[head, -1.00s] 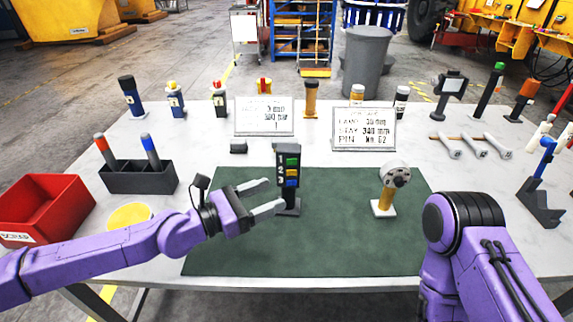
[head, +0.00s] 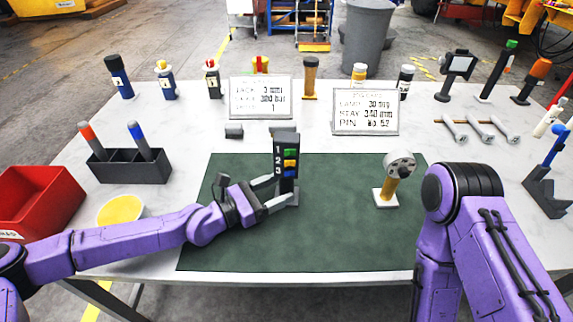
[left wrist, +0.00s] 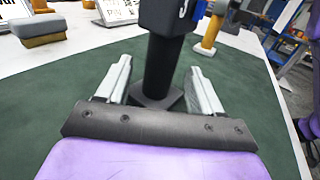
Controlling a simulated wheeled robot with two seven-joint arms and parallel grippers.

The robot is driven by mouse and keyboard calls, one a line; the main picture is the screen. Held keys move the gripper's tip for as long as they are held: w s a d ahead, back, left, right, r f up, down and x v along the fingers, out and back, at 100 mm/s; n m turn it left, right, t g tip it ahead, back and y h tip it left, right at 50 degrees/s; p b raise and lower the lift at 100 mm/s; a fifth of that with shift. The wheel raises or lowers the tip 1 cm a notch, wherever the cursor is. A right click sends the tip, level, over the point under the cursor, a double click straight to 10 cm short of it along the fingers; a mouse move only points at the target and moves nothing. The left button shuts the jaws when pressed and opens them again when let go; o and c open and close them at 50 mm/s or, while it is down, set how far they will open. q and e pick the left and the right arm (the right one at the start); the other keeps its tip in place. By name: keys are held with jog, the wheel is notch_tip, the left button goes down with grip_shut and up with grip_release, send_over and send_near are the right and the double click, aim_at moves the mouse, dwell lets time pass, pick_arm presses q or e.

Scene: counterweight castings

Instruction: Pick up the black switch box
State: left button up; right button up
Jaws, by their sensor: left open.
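The black switch box (head: 287,162) stands upright on the green mat (head: 330,240), with green, yellow and blue switches numbered 1, 2 and 3 on its face. My left gripper (head: 272,193) is open, with its fingers at the lower part of the box. In the left wrist view, the black post of the switch box (left wrist: 162,68) stands between and beyond the two open fingers (left wrist: 155,90), its base at their far ends. I cannot tell whether a finger touches it. My right arm is at the right of the head view; its gripper is out of view.
A round gauge on a yellow post (head: 398,172) stands right of the box. Two sign plates (head: 262,98) (head: 365,112) and a small dark block (head: 234,131) are behind. A black holder (head: 130,166) and red bin (head: 40,200) are left. The front mat is clear.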

aim_at(293, 183)
pick_arm(q)
jog(key=p+x, duration=0.1)
jog(key=x, duration=0.3)
jog(key=shift+w+d, duration=0.15)
jog(key=shift+d, duration=0.25)
jog(key=shift+c, duration=0.3)
jog(key=shift+r, duration=0.1)
grip_shut()
jog(key=shift+r, duration=0.55)
notch_tip(293, 183, up, 4)
jog(key=shift+a+f+p, duration=0.1)
jog(key=shift+f+p, duration=0.15)
jog(key=shift+p, duration=0.8)
jog(key=s+r+p, duration=0.6)
jog(key=s+r, duration=0.2)
jog(key=s, duration=0.6)
jog(key=shift+a+r, duration=0.15)
jog(key=shift+r, duration=0.05)
